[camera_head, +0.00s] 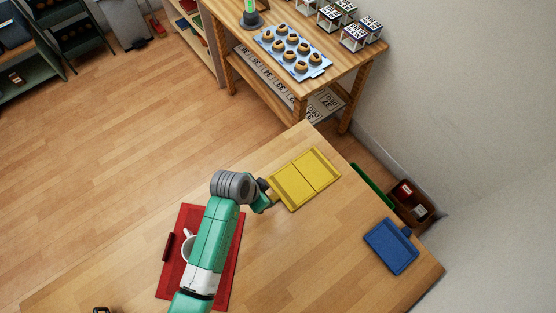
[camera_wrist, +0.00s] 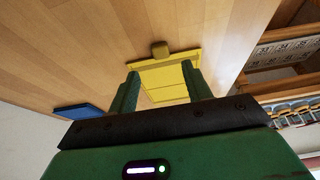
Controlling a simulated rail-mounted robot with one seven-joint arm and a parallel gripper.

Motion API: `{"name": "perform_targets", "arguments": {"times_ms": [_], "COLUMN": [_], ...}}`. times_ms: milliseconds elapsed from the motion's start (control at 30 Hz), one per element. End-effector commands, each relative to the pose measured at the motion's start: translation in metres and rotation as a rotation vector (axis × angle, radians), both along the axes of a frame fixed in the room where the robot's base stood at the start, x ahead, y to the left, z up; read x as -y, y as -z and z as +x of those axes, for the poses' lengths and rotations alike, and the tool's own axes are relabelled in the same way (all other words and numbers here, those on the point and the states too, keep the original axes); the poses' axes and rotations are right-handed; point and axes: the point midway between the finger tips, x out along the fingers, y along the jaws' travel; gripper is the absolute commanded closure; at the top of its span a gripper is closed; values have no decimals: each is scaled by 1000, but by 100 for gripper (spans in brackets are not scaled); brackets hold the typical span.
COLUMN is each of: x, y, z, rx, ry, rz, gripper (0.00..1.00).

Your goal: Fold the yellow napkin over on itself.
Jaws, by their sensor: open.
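In the wrist view the napkin (camera_wrist: 165,88) shows between and beyond the two green fingers of my gripper (camera_wrist: 162,82), which stand apart with nothing held. A small brown block (camera_wrist: 160,49) shows at the napkin's far edge in that view.
A red mat (camera_head: 232,262) with a white mug (camera_head: 187,246) lies partly under my arm. A blue folded cloth or book (camera_head: 390,247) lies at the right. A side table with a tray of buns (camera_head: 290,50) stands behind.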

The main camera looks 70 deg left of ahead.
Motion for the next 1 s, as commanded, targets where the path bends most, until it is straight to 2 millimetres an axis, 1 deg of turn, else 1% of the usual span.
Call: {"name": "perform_targets", "arguments": {"times_ms": [67, 300, 400, 533, 767, 867, 1000], "x": [-1, -7, -9, -9, -10, -10, -9], "y": [7, 50, 61, 69, 69, 69, 69], "z": [4, 21, 26, 29, 30, 30, 30], "rx": [1, 2, 3, 3, 3, 3, 3], "ry": [0, 0, -1, -1, 0, 0, 0], "rz": [0, 1, 1, 3, 4, 4, 4], "gripper": [51, 51, 51, 51, 51, 69, 96]}}
